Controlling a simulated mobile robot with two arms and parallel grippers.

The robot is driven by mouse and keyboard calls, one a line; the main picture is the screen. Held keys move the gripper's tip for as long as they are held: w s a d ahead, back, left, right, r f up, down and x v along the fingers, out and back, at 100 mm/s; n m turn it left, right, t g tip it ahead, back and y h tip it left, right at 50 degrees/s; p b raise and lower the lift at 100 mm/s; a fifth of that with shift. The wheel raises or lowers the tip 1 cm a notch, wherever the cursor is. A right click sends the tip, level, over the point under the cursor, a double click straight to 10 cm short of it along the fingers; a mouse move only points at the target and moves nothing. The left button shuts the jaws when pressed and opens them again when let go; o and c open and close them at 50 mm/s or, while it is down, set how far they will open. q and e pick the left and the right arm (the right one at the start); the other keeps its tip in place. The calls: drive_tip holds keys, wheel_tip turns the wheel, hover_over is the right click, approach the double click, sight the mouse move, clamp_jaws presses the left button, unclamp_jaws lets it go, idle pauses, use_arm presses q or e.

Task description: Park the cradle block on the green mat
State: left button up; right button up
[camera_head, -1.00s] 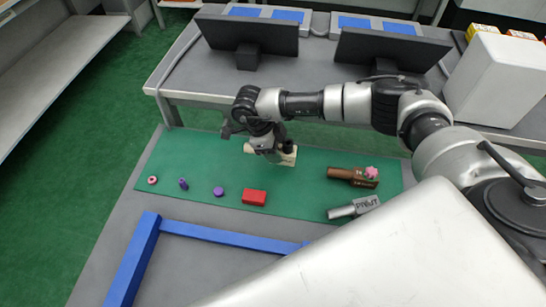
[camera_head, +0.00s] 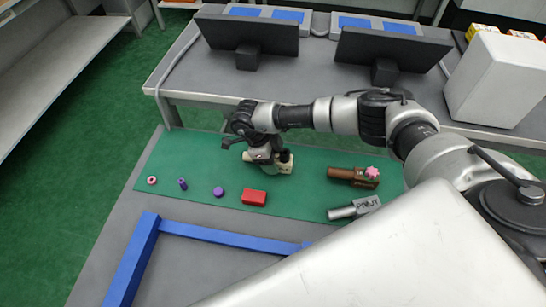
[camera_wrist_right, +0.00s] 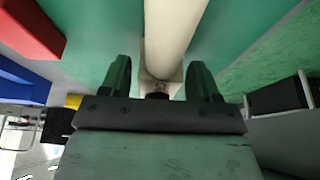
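The cream piece (camera_head: 284,165), a block with a round handle, seems to be the cradle block. It is over the left middle of the green mat (camera_head: 310,205). I cannot tell whether it touches the mat. My right gripper (camera_head: 272,162) points down at it. In the right wrist view, the cream handle (camera_wrist_right: 172,35) runs up from the block between the two dark fingers (camera_wrist_right: 160,80). My left gripper is not in view.
On the mat lie a red block (camera_head: 254,198), a purple disc (camera_head: 218,192), a purple peg (camera_head: 182,184), a pink ring (camera_head: 152,180), a brown handled piece with a pink knob (camera_head: 352,176) and a grey lettered piece (camera_head: 354,208). A blue frame (camera_head: 230,237) stands in front.

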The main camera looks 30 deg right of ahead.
drive_tip(key=shift+o, duration=0.3)
drive_tip(key=v, duration=1.2)
drive_tip(key=shift+r, duration=0.2)
drive_tip(key=shift+s+f, duration=0.1)
drive_tip(key=shift+s, duration=0.05)
